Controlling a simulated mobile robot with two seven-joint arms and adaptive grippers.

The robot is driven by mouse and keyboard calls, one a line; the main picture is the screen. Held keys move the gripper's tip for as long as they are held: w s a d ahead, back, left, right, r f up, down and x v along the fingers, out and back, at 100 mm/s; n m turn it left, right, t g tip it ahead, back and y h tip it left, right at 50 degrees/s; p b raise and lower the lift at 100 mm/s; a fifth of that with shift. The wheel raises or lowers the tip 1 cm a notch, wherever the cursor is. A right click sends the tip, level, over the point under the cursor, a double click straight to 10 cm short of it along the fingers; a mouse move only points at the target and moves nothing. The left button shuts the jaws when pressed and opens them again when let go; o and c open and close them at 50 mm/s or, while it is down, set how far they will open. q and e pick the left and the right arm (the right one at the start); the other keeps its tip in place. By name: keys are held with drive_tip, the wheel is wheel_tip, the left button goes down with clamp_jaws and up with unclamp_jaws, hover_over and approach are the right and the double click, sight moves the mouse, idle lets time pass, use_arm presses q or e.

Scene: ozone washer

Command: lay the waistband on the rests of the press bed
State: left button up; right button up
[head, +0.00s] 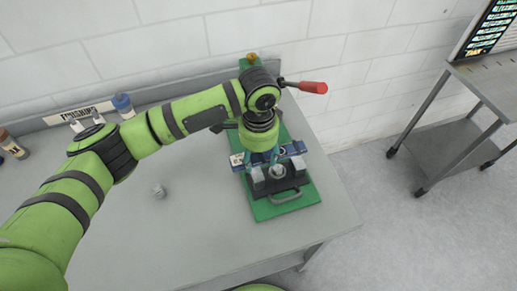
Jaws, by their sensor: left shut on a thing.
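The press stands on a green base (308,197) near the table's right end, with a red-handled lever (312,87) reaching right. Its bed has grey rests, one on the left (257,180) and one on the right (298,166), with a round metal piece (277,171) between them. My left gripper (266,163) points down over the bed, shut on the blue waistband (292,149). The waistband runs crosswise just behind the rests in the picture, its ends showing either side of the gripper. My arm hides its middle; I cannot tell whether it touches the rests.
The grey table (200,235) is mostly clear. A small grey metal piece (158,190) lies on it. At the back are a "FINISHING" sign (78,114), a blue-capped bottle (123,105) and a brown-capped bottle (12,146). A metal stand (450,150) with a screen is at right.

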sight(259, 176)
use_arm(q)
drive_tip(key=shift+w, duration=0.1)
drive_tip(key=shift+r+p, duration=0.1)
drive_tip(key=shift+p, duration=0.3)
drive_tip(key=shift+f, duration=0.25)
drive_tip(key=shift+f+b, duration=1.1)
drive_tip(key=shift+f, duration=2.1)
use_arm(e)
drive_tip(key=shift+w+d+f, duration=0.45)
drive_tip(key=shift+f, duration=0.2)
use_arm(q)
drive_tip(key=shift+f+p, duration=0.1)
drive_tip(key=shift+p, duration=0.25)
use_arm(e)
drive_tip(key=shift+a+r, duration=0.1)
drive_tip(key=shift+r, duration=0.2)
use_arm(q)
drive_tip(key=o, duration=1.3)
